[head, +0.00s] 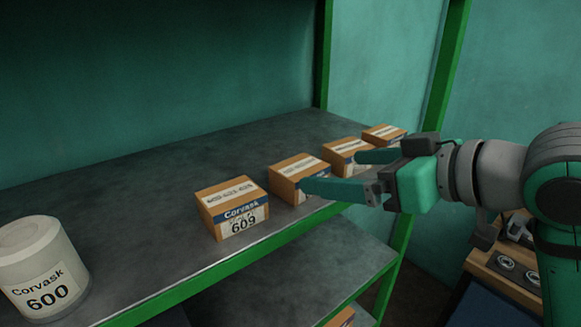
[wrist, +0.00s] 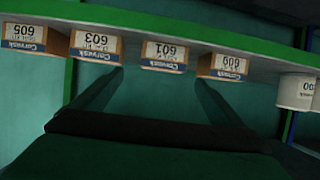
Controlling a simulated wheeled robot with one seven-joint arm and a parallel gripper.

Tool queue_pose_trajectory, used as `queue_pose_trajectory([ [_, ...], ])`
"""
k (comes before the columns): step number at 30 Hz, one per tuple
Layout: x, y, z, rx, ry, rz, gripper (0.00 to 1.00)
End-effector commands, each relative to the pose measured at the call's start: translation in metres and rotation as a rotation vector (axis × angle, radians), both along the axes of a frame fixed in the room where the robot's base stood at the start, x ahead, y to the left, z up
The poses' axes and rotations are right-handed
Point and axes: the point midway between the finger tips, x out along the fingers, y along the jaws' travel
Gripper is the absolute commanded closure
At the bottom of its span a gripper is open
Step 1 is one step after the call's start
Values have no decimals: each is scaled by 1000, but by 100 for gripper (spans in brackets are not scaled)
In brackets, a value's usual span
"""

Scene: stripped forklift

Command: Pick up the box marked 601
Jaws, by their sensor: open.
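The box marked 601 (wrist: 165,55) is a small brown carton with a white label and blue Corvask band. In the wrist view it appears upside down, between and just beyond my two fingertips. In the head view it is the second carton (head: 294,167) from the left on the shelf, its front mostly hidden by my near finger. My gripper (head: 330,172) is open and empty, in front of the carton row at the shelf's front edge. It also shows in the wrist view (wrist: 160,80), with a clear gap to the box.
Box 609 (head: 234,210) stands left of 601 on the grey shelf (head: 130,185); boxes 603 (wrist: 96,46) and 605 (wrist: 24,38) stand on its other side. A white tub marked 600 (head: 40,268) is at far left. A green post (head: 322,55) rises behind.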

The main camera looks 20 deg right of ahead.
Motion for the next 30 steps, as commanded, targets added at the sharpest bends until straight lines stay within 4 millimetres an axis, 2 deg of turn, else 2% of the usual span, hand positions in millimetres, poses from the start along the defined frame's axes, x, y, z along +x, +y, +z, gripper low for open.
queue_pose_trajectory([
  [9,39,23,-16,-1,2,16,8],
  [17,53,29,-24,0,1,13,8],
  [25,80,42,-40,-2,2,11,8],
  [30,89,46,-44,-1,0,10,8],
])
